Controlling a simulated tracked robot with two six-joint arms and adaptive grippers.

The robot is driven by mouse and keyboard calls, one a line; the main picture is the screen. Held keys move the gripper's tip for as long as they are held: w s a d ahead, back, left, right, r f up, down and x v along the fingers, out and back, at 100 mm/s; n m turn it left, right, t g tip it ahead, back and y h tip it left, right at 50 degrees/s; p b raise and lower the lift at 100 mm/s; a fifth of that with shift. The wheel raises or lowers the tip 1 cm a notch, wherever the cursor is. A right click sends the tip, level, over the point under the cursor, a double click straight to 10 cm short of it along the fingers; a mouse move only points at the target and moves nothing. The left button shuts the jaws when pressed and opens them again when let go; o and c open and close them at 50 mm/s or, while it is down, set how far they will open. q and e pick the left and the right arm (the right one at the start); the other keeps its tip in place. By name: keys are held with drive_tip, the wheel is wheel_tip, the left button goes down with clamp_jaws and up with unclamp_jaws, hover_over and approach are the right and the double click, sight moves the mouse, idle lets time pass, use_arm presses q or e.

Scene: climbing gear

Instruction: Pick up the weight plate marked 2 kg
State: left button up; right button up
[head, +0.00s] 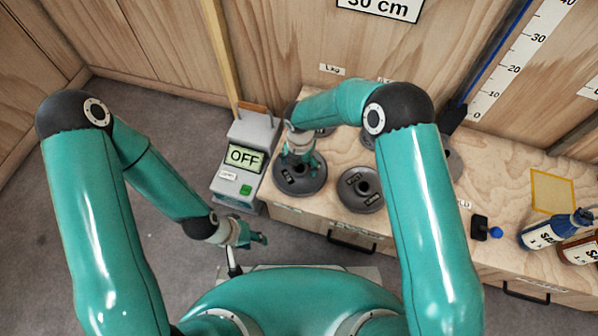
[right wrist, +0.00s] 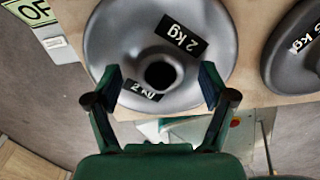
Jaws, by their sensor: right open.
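The dark grey round weight plate marked 2 kg (head: 312,186) lies flat on the wooden bench top near its left end. It also fills the upper middle of the right wrist view (right wrist: 125,45), with two 2 kg labels and a raised hub with a hole. My right gripper (head: 303,168) is over this plate. In the right wrist view its open fingers (right wrist: 160,80) stand on either side of the hub, with nothing clamped; whether they touch it I cannot tell. My left gripper (head: 256,238) hangs in front of the bench, away from the plate; its jaw opening is unclear.
Another grey plate (head: 361,190) lies just right, with more plates partly hidden behind my right arm. A scale reading OFF (head: 244,158) stands left of the bench. Blue and brown bottles (head: 552,232) and a yellow square (head: 552,190) are at the right.

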clamp_jaws()
drive_tip(key=shift+w+r, duration=0.1)
drive_tip(key=shift+w, duration=0.1)
idle(0.4)
drive_tip(key=shift+r, duration=0.15)
